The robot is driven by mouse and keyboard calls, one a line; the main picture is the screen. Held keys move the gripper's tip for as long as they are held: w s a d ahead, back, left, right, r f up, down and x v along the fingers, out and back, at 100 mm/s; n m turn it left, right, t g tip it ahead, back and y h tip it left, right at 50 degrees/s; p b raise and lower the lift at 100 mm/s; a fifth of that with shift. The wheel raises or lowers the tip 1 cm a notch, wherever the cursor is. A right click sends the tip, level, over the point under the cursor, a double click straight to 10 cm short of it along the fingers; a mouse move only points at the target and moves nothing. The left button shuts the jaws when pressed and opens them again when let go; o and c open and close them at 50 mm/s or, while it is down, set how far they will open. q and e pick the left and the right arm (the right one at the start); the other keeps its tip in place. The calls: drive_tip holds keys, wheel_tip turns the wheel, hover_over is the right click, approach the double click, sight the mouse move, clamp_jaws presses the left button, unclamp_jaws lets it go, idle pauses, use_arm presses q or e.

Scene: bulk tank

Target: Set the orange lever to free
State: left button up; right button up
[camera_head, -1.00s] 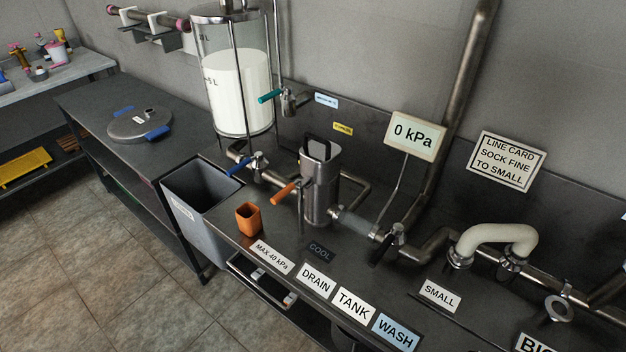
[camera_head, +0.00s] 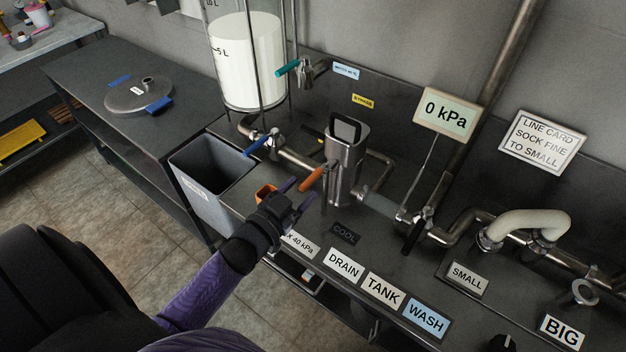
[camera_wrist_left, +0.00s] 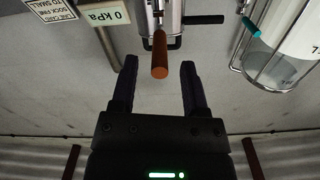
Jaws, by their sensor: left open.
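The orange lever (camera_head: 312,179) sticks out to the front left from the steel filter housing (camera_head: 345,158) on the counter. My left gripper (camera_head: 299,193) is open and empty, just in front of and below the lever's tip in the head view. In the left wrist view the lever (camera_wrist_left: 160,56) points toward the camera, between and beyond the two open fingertips (camera_wrist_left: 159,66); contact does not show. No free mark for the lever can be read. My right gripper is not in view.
A blue lever (camera_head: 257,145) is to the left, above a grey bin (camera_head: 205,178). A milk cylinder (camera_head: 245,65) stands behind. Labels, including DRAIN (camera_head: 343,265), lie along the counter front.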

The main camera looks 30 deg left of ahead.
sight(322, 168)
use_arm(q)
drive_tip(key=shift+w+d, duration=0.15)
drive_tip(key=shift+w, duration=1.55)
clamp_jaws()
